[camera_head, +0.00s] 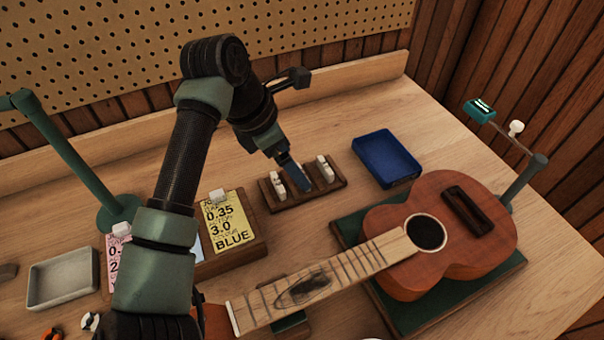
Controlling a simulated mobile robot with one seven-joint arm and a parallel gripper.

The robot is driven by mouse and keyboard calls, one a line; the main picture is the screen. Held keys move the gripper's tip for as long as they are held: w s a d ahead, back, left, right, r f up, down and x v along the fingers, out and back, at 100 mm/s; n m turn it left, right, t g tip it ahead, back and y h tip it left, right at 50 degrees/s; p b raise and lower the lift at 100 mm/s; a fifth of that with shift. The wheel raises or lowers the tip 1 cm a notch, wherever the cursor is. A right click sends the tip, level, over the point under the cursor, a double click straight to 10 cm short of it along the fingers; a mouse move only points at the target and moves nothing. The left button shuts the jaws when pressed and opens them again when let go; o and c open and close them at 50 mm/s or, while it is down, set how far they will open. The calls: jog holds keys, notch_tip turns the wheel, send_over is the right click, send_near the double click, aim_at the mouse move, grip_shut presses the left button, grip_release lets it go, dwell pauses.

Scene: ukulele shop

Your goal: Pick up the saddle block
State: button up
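A dark wooden rack (330,187) stands on the bench, left of the blue tray. Small whitish blocks stand upright in it, one near its left end (277,184) and one near its right end (326,169). I cannot tell which piece is the saddle block. My gripper (299,178) reaches down from the upper left over the middle of the rack, between these two whitish blocks. Its fingers show as one narrow bluish-grey shape, so the gap between them is hidden. Anything between or behind them is also hidden.
A blue tray (386,158) lies right of the rack. A ukulele (450,265) rests on a green mat, its neck toward the lower left. A yellow card (228,222) marked "BLUE", a pink card (117,262) and a grey tray (62,278) are at left. A green stand rises far left.

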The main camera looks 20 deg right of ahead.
jog(key=x, duration=0.4)
jog(key=shift+w+d+f, duration=0.1)
jog(key=shift+d+f, duration=0.05)
jog(key=shift+f, duration=0.1)
jog(key=shift+c, duration=0.2)
